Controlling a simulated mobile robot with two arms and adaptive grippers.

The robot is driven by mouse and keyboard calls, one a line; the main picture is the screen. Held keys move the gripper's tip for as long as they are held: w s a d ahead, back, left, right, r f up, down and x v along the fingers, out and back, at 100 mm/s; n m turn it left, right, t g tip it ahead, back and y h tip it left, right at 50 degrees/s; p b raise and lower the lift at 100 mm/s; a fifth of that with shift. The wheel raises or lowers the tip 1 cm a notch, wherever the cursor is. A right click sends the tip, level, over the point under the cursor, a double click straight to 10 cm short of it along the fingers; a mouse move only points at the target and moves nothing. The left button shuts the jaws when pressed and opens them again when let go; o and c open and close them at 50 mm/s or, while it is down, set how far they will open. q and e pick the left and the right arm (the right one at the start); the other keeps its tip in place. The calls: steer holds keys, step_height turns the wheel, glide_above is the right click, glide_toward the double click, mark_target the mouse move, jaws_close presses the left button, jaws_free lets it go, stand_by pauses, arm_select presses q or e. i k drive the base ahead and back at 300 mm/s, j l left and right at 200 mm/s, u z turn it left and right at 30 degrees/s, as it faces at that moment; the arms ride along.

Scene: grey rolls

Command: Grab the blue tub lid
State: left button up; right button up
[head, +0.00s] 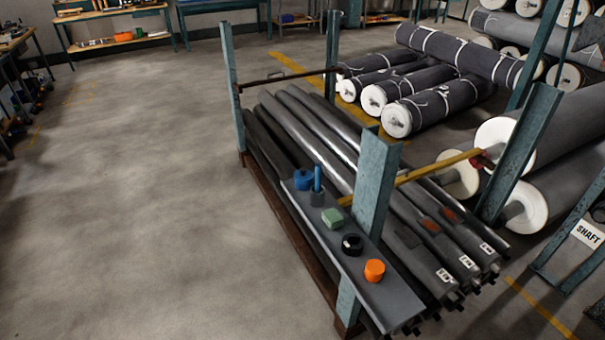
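A small blue tub (304,180) stands near the far end of a narrow grey shelf board (384,290) on the near side of a metal rack. Its top is blue too, and it is too small to tell the lid apart from the body. Neither of my grippers shows in the head view.
Beside the tub is a dark cup (317,199) with a blue stick; then a green block (332,218), a black round item (352,244) and an orange round item (374,270). A teal post (375,185) rises behind the board.

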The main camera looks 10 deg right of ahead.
mark_target(304, 175)
steer(key=z, duration=0.45)
steer(key=i+j+z, duration=0.25)
steer(key=z, duration=0.25)
steer(key=i+j+z, duration=0.15)
steer(key=j+z, duration=0.35)
steer(key=i+j+z, duration=0.1)
steer(key=j+z, duration=0.2)
steer(key=z, duration=0.2)
